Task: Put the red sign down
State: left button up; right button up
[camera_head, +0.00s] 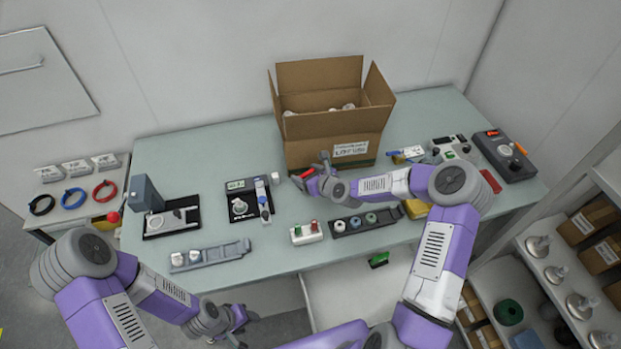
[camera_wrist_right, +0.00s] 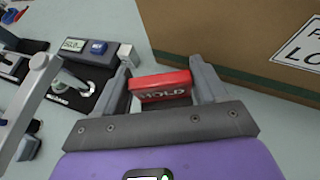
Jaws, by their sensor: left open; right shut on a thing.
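The red sign (camera_head: 307,173), a small block with "HOLD" in pale letters, is between the fingers of my right gripper (camera_head: 312,180), just in front of the cardboard box. In the right wrist view the red sign (camera_wrist_right: 160,86) lies across between both fingers of the right gripper (camera_wrist_right: 162,88), which is shut on it. Whether its underside touches the table cannot be told. My left gripper (camera_head: 232,326) is open, low in front of the table, far from the sign.
The open cardboard box (camera_head: 335,128) stands right behind the right gripper. A black device plate (camera_head: 250,215) is to its left, a red-and-green button block (camera_head: 306,232) in front. A grey rack (camera_head: 365,222) stands front right. Bare table (camera_head: 320,265) shows along the front.

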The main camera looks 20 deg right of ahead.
jog(key=shift+w+f, duration=0.1)
jog(key=shift+f, duration=2.2)
jog(key=shift+f+b, duration=0.15)
jog(key=shift+b, duration=0.15)
jog(key=o, duration=1)
jog(key=shift+o, duration=0.2)
